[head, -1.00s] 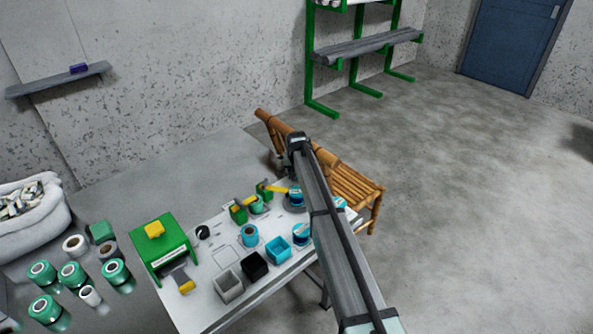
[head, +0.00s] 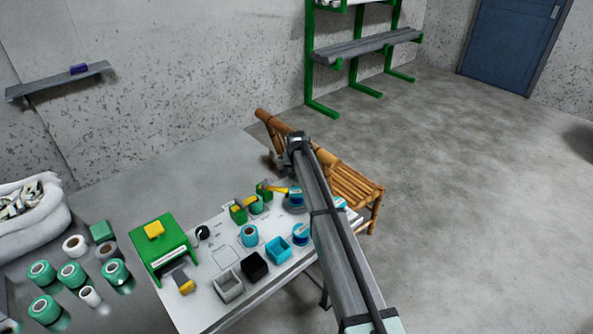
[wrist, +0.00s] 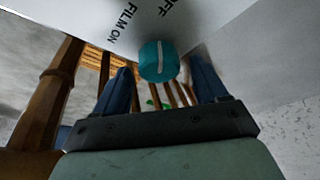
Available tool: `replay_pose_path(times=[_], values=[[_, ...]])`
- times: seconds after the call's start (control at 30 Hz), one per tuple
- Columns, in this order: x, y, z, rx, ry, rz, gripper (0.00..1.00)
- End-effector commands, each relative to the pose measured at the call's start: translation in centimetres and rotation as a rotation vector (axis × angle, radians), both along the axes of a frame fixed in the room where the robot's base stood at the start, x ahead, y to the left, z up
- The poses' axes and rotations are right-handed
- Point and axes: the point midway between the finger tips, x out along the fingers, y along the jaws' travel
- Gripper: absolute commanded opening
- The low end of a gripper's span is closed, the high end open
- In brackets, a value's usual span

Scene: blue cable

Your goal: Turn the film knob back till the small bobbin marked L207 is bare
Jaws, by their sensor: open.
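A teal knob (wrist: 158,62) with a white line across its face shows in the wrist view, on a white panel (wrist: 80,22) printed "FILM ON" and "OFF". The white line runs nearly upright in the picture. My gripper (wrist: 160,75) is open, with one blue finger on each side of the knob; I cannot tell whether they touch it. In the head view my arm hides the gripper and the knob. Blue bobbins (head: 301,234) stand on the table by my arm. No L207 mark is readable, so I cannot tell which bobbin bears it.
The white table (head: 205,312) holds a green machine (head: 161,247), a black bin (head: 254,266), a grey bin (head: 228,286) and a blue bin (head: 279,248). A bamboo bench (head: 350,186) stands close behind my arm. Several green spools (head: 71,275) lie at the left. The right floor is clear.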

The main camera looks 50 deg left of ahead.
Motion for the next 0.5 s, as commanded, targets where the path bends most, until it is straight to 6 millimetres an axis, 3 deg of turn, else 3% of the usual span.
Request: replay_pose_path(times=[0.17, 0.5], values=[[-0.7, -0.8, 2.1, 0.001, -0.001, 0.000, 0.72], [-2.3, -2.7, 8.2, 0.001, -0.001, 0.000, 0.72]])
